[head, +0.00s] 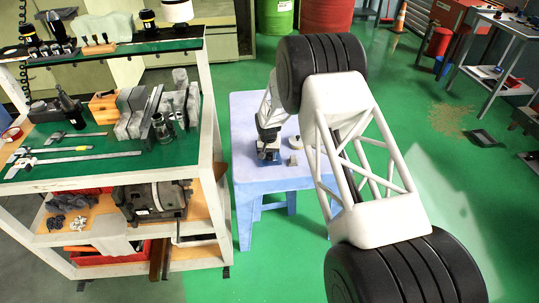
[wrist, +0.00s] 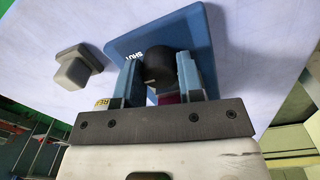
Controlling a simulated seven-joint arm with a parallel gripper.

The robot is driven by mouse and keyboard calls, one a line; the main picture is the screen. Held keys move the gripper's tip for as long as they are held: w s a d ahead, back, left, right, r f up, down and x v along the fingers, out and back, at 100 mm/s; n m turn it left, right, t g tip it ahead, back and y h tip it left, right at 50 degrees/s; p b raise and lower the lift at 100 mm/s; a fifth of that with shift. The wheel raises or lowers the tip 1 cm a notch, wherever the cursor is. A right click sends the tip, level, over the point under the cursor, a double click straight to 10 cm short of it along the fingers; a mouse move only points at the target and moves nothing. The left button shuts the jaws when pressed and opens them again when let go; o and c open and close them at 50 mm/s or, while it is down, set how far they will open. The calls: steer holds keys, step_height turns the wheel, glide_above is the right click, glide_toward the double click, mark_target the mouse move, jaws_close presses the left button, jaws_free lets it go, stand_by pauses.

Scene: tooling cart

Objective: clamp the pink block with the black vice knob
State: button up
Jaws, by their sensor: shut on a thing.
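The black vice knob (wrist: 158,66) stands over the blue vice base (wrist: 205,35) in the wrist view, beside the word SHUT. My gripper (wrist: 160,75) is shut on the knob, one finger on each side of it. A little of the pink block (wrist: 170,98) shows below the knob between the fingers. Its seat in the vice is mostly hidden by my gripper. In the head view the vice (head: 268,157) is small on the blue table, under the end of my arm. The pink block cannot be made out there.
A grey-beige knobbed piece (wrist: 75,70) lies on the table left of the vice in the wrist view. The pale blue table (head: 250,110) has bare room behind the vice. A tooling cart (head: 212,110) with tools and metal blocks stands close on the left.

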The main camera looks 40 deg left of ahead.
mark_target(269, 154)
steer(key=o, duration=0.7)
steer(key=shift+c, duration=0.2)
steer(key=shift+r, duration=0.1)
steer(key=shift+s+a+r, duration=0.1)
steer(key=shift+r, duration=3.75)
